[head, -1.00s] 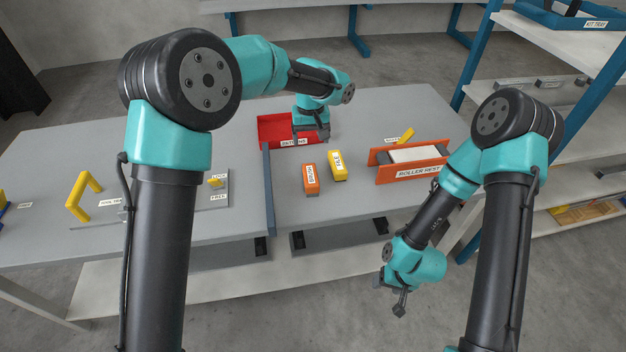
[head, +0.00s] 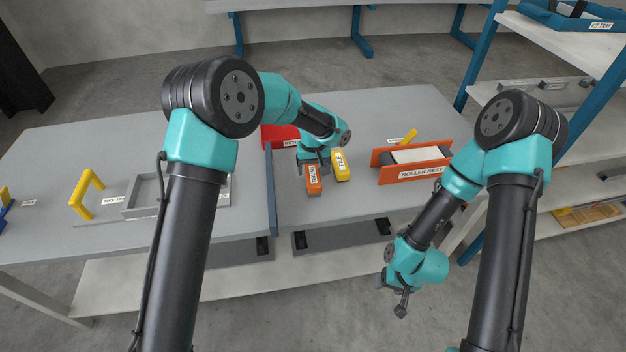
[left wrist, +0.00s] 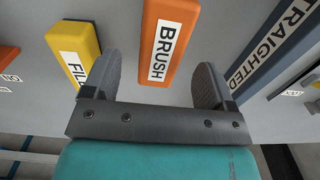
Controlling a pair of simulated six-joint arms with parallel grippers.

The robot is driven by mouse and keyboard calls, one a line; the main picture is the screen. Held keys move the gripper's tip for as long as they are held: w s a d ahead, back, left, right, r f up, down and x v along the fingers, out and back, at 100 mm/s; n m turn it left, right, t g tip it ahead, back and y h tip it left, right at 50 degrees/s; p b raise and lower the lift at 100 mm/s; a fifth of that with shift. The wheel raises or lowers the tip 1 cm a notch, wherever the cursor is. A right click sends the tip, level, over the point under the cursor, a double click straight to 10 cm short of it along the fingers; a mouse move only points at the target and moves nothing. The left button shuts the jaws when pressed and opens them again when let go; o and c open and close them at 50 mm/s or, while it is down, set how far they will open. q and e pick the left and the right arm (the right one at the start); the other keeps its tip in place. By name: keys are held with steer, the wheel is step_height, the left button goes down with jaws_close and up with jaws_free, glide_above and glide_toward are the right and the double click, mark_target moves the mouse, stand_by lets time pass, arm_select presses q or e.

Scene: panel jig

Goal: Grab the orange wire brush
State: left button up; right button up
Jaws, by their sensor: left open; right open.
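The orange wire brush (head: 314,181) is a block labelled BRUSH, lying on the grey bench. In the left wrist view the brush (left wrist: 169,42) lies between the two spread fingers, with a gap on each side. My left gripper (head: 314,168) is open, above the far end of the brush and hiding part of it. Its fingers also show in the left wrist view (left wrist: 158,85). My right gripper (head: 402,298) is open and empty, hanging low in front of the bench's front edge.
A yellow block labelled FILE (head: 341,168) lies just right of the brush. A blue-grey divider (head: 271,190) stands to its left. A red bin (head: 278,137) is behind. An orange roller rest (head: 412,174) stands to the right.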

mark_target(313, 174)
arm_select(q)
steer(key=shift+f, duration=2.6)
steer(key=c, duration=1)
